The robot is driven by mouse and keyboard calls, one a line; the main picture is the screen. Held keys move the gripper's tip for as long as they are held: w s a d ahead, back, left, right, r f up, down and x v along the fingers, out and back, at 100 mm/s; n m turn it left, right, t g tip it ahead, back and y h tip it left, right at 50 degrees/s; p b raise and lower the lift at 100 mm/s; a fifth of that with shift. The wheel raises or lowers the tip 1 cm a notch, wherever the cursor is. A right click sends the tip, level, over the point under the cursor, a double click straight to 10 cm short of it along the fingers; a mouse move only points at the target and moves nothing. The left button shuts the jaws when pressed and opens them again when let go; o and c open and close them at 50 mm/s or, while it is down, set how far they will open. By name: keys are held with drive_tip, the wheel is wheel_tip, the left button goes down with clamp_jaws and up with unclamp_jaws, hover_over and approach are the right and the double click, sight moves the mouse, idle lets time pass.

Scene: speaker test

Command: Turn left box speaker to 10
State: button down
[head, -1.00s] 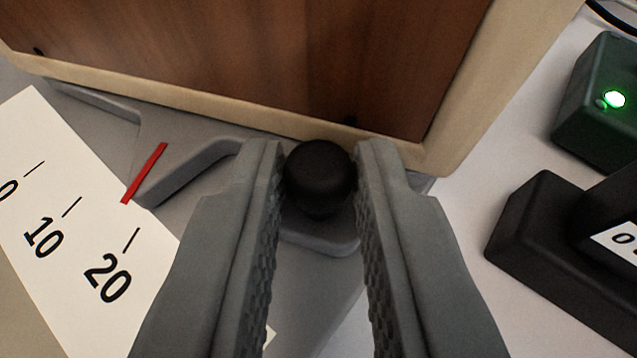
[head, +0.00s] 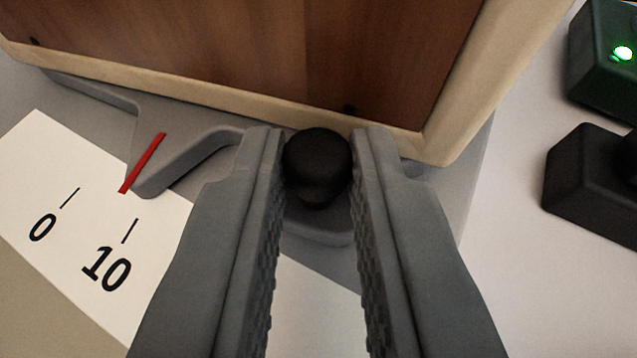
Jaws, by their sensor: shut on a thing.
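A box speaker with a brown wood face (head: 250,55) and cream frame stands on a grey base plate (head: 475,190) at the top. A red pointer line (head: 143,162) is on the plate's grey arm. Extended, it falls between the 0 and 10 marks of a white scale card (head: 60,150), roughly midway. The numbers 0 (head: 42,228) and 10 (head: 106,269) are readable; my left finger hides the card beyond. My gripper (head: 318,165) is shut on a round black knob (head: 318,160) at the plate's front, one finger on each side.
A dark box with a lit green light (head: 621,54) stands at the upper right edge. A black block (head: 585,180) stands below it. The white table (head: 530,290) is clear at the lower right.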

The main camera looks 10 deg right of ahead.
drive_tip(key=c, duration=1.6)
unclamp_jaws()
drive_tip(key=shift+s+r, duration=0.1)
drive_tip(key=shift+s, duration=0.05)
drive_tip(key=v, duration=1.7)
drive_tip(key=shift+a, duration=0.1)
